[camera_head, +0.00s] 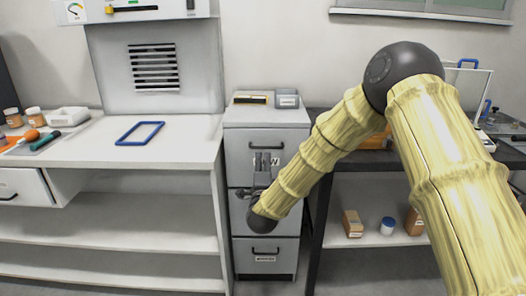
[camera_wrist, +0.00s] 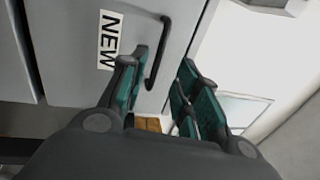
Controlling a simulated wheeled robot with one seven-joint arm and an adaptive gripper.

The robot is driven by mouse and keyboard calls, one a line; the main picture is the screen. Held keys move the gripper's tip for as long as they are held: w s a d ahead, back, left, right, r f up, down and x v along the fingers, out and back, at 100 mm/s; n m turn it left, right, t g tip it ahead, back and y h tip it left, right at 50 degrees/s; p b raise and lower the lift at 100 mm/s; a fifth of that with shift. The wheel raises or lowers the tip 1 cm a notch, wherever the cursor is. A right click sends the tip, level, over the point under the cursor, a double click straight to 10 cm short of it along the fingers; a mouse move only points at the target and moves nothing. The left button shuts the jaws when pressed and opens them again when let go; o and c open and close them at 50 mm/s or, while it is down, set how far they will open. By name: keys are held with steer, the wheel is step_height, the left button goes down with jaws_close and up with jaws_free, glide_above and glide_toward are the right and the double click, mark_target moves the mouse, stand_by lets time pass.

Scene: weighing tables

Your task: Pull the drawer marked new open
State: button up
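The drawer marked NEW (camera_head: 238,150) is the top drawer of a narrow grey cabinet, and its front looks flush and shut. In the head view my gripper (camera_head: 262,162) is in front of it and partly covers its label. In the wrist view the NEW label (camera_wrist: 108,40) is clear, with the black bar handle (camera_wrist: 158,58) beside it. My gripper (camera_wrist: 164,62) is open there, its green-padded fingers apart. The handle appears between the fingertips, nearer the left finger. I cannot tell whether either finger touches it.
Lower drawers (camera_head: 264,258) sit below in the same cabinet, and small boxes (camera_head: 287,98) stand on its top. A white bench (camera_head: 90,150) with a blue frame (camera_head: 140,132) is on the left. A dark table (camera_head: 350,160) with a shelf stands close on the right.

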mark_target(263, 148)
steer(key=w, duration=0.3)
steer(key=w+r, duration=0.1)
steer(key=w, duration=0.5)
steer(key=shift+r, duration=0.3)
jaws_close()
